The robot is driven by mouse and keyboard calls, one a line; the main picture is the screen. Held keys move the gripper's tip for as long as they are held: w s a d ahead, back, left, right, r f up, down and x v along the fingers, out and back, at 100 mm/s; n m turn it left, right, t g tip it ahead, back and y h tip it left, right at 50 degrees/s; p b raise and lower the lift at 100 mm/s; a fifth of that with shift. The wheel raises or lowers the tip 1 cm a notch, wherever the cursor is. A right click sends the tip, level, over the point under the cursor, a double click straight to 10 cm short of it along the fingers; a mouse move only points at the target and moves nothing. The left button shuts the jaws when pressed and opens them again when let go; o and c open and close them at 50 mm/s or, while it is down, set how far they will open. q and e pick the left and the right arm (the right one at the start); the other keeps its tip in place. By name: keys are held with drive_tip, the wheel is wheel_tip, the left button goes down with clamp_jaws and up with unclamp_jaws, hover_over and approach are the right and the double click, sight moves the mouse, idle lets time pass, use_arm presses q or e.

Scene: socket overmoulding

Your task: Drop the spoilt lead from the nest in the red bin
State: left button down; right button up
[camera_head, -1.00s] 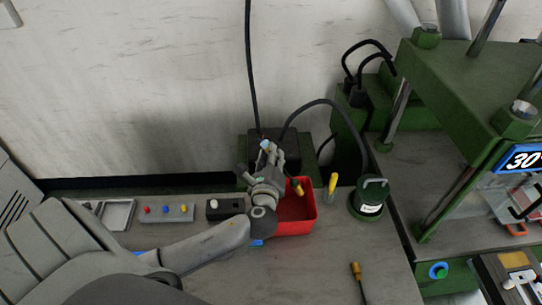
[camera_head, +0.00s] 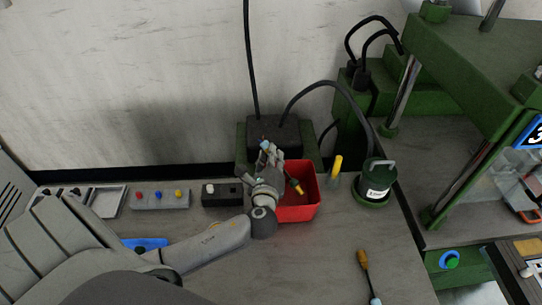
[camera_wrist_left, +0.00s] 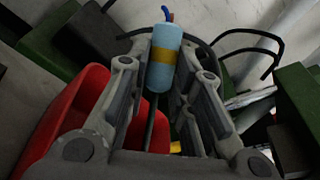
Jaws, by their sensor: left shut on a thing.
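The lead (camera_head: 295,186) has a light blue end with a yellow band and an orange-brown end. My left gripper (camera_head: 268,152) is shut on it. In the left wrist view the blue end (camera_wrist_left: 165,58) stands between the fingers, with thin wires at its tip. In the head view the orange-brown end hangs over the red bin (camera_head: 298,212). The gripper is above the bin's left side and hides part of it. The bin's red wall also shows in the left wrist view (camera_wrist_left: 62,118). My right gripper is not in view. I cannot make out the nest.
A second lead (camera_head: 364,262) lies on the bench at the front. A yellow-handled tool (camera_head: 335,168) and a green canister (camera_head: 376,182) stand right of the bin. A green press (camera_head: 470,70) is at the right. Button boxes (camera_head: 160,199) line the back left.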

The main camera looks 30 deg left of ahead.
use_arm(q)
drive_tip(key=c, duration=1.2)
unclamp_jaws()
drive_tip(key=shift+r, duration=0.1)
wheel_tip(320, 180, up, 10)
drive_tip(key=p, duration=1)
